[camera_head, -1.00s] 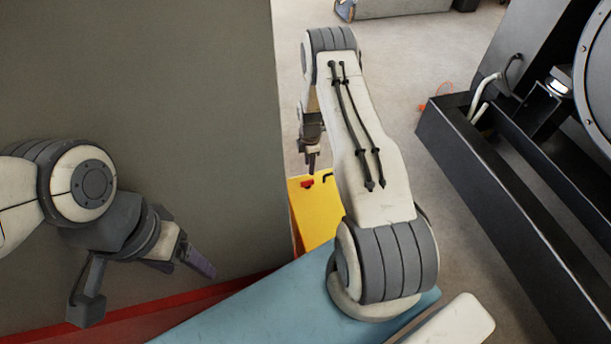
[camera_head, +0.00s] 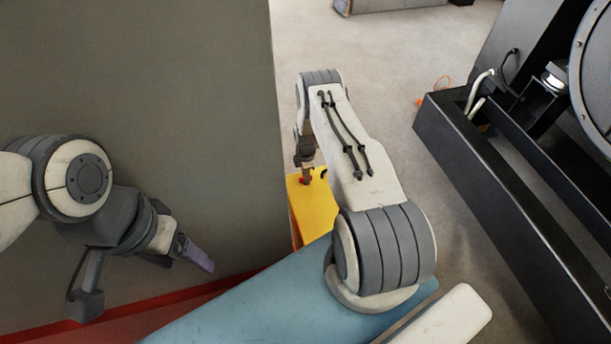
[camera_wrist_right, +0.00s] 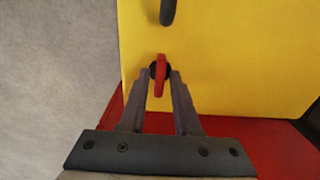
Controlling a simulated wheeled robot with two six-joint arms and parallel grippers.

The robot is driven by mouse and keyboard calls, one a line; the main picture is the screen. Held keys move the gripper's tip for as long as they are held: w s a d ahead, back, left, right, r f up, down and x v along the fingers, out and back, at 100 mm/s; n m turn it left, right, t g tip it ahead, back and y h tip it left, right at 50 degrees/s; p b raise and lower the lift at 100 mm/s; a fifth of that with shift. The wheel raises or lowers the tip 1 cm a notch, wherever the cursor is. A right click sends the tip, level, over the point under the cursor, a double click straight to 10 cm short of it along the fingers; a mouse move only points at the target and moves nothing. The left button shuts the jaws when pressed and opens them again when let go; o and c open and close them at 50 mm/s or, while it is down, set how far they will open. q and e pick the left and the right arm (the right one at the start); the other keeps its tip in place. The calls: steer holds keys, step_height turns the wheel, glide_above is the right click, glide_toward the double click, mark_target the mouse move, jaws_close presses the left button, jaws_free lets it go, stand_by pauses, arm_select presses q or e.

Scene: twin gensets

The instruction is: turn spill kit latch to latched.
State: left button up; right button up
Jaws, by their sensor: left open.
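The spill kit is a yellow box (camera_head: 315,212), partly hidden behind my right arm in the head view. Its yellow face (camera_wrist_right: 230,60) fills much of the right wrist view. The red latch handle (camera_wrist_right: 160,78) sits on a dark round base on that face and points toward my gripper. My right gripper (camera_wrist_right: 161,76) has its fingertips on either side of the handle, with narrow gaps showing. In the head view my right gripper (camera_head: 306,175) is at the latch. My left gripper (camera_head: 188,254) is open and empty, in front of the grey panel, away from the box.
A black handle (camera_wrist_right: 168,10) stands on the yellow face beyond the latch. A large grey panel (camera_head: 150,70) rises left of the box, with a red base edge (camera_head: 60,334). A black genset frame (camera_head: 480,180) stands at the right. Pale floor (camera_head: 390,70) lies open between.

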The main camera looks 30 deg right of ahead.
jaws_close()
steer(key=m+b, duration=0.3)
steer(key=shift+f, duration=0.2)
steer(key=m+b, duration=0.4)
steer(key=shift+m, duration=0.4)
steer(key=m+b, duration=0.3)
steer(key=m, duration=0.2)
steer(key=shift+m, duration=0.3)
steer(key=m+b, duration=0.2)
steer(key=m, duration=0.2)
steer(key=shift+r+m, duration=0.15)
steer(key=shift+m, duration=0.15)
